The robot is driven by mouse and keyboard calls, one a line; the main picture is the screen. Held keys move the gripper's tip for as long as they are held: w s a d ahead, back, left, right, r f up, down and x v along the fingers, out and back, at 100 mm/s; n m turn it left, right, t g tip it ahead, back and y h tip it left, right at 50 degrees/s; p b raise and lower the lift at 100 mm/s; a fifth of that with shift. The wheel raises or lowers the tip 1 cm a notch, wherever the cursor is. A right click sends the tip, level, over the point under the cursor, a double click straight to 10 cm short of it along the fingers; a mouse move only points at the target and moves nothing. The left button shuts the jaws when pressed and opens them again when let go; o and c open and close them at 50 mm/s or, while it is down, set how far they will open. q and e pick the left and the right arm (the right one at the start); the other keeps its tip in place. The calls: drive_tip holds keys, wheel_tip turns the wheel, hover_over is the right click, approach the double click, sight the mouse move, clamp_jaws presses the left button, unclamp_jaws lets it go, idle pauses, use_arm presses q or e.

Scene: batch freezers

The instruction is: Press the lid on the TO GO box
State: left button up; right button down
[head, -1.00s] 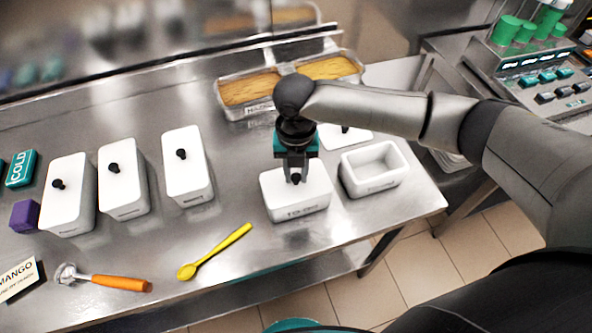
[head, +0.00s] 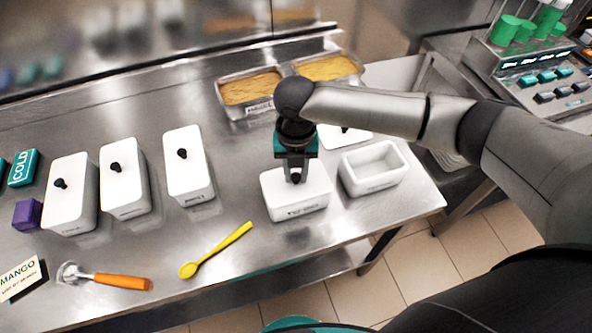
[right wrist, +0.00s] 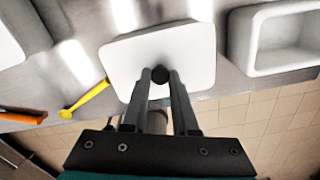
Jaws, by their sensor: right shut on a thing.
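The TO GO box (head: 300,213) stands on the steel counter, a white box with a dark label on its front wall. Its white lid (head: 316,186) lies on top, level as far as I can see. My right gripper (head: 296,177) points down from above and is shut on the lid's black knob. In the right wrist view the knob (right wrist: 160,75) sits between the two fingertips, with the white lid (right wrist: 190,50) around it. The arm hides part of the lid's far side. My left gripper is not in view.
An open, empty white box (head: 372,186) stands close to the right. Another white lid (head: 352,137) lies behind it. Two metal pans (head: 262,112) stand at the back. Several lidded white boxes (head: 186,165) stand left. A yellow spoon (head: 216,249) and an orange-handled scoop (head: 122,282) lie in front.

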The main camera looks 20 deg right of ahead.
drive_tip(key=shift+c, duration=0.6)
unclamp_jaws()
drive_tip(key=shift+r, duration=0.1)
wheel_tip(320, 180, up, 7)
drive_tip(key=p, duration=0.8)
idle(0.4)
clamp_jaws()
idle(0.6)
drive_tip(key=shift+f, duration=0.35)
idle(0.6)
